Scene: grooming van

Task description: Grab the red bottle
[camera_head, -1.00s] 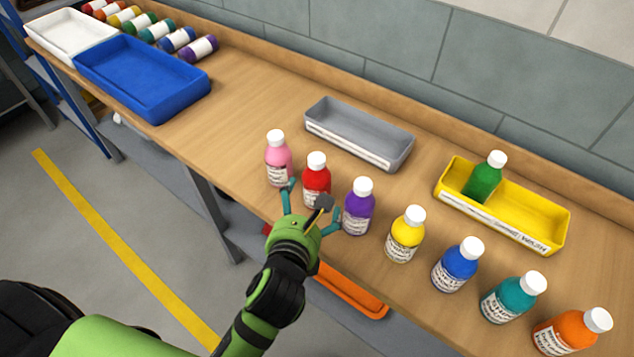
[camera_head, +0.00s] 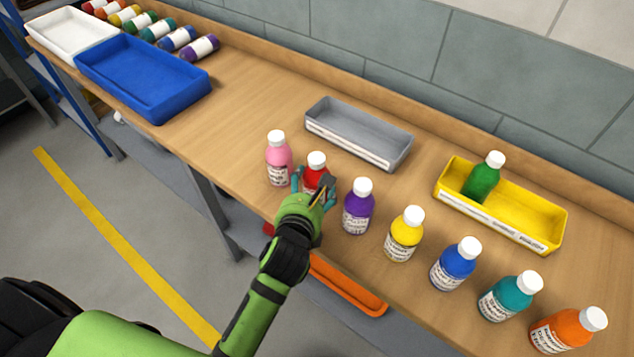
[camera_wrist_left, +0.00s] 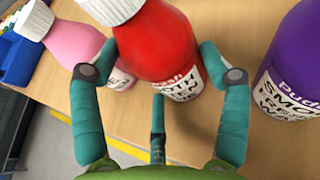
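The red bottle (camera_head: 314,173) with a white cap stands near the front edge of the wooden bench, between a pink and a purple bottle. My left gripper (camera_head: 313,183) is around it from the front, and its palm hides the lower part. In the left wrist view the red bottle (camera_wrist_left: 160,45) sits between the two side fingers (camera_wrist_left: 159,50), whose tips press against its sides. A third finger is in front of its label. My right gripper is out of view.
The pink bottle (camera_head: 278,160) and purple bottle (camera_head: 358,208) stand close on either side. Several more bottles run along the edge to the right. A grey tray (camera_head: 357,141) lies behind, empty. A yellow tray (camera_head: 540,222) holds a green bottle (camera_head: 483,178).

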